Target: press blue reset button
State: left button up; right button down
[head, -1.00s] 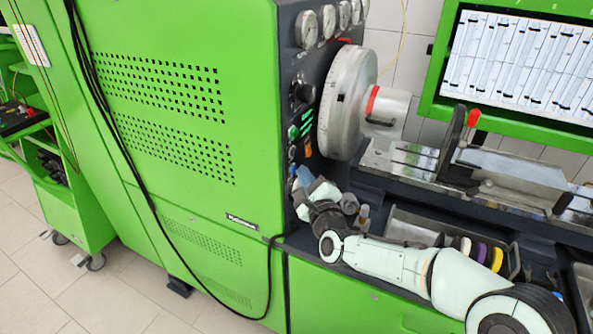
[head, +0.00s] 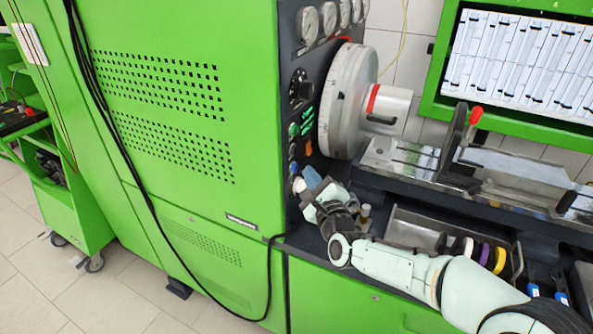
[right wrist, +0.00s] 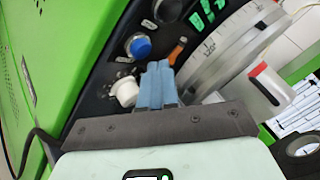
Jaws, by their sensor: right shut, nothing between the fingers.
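The blue reset button (right wrist: 138,46) is a round blue cap in a metal ring on the dark control panel. It also shows small in the head view (head: 293,167), on the panel's lower part. My right gripper (right wrist: 157,66) has its blue fingers shut together with nothing between them. In the right wrist view its fingertips lie just below and right of the button, with the button uncovered. In the head view the right gripper (head: 308,173) is close to the panel, right of the button. Contact with the panel cannot be told. My left gripper is not in view.
A white knob (right wrist: 124,91) sits below the blue button, left of my fingers. An orange switch (right wrist: 177,50) and green-lit displays (right wrist: 205,15) are beside it. The large metal drum (head: 345,100) stands right of the panel. A tray (head: 412,230) lies below.

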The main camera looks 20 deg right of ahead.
jog(key=shift+s+d, duration=1.65)
jog(key=shift+s, duration=0.25)
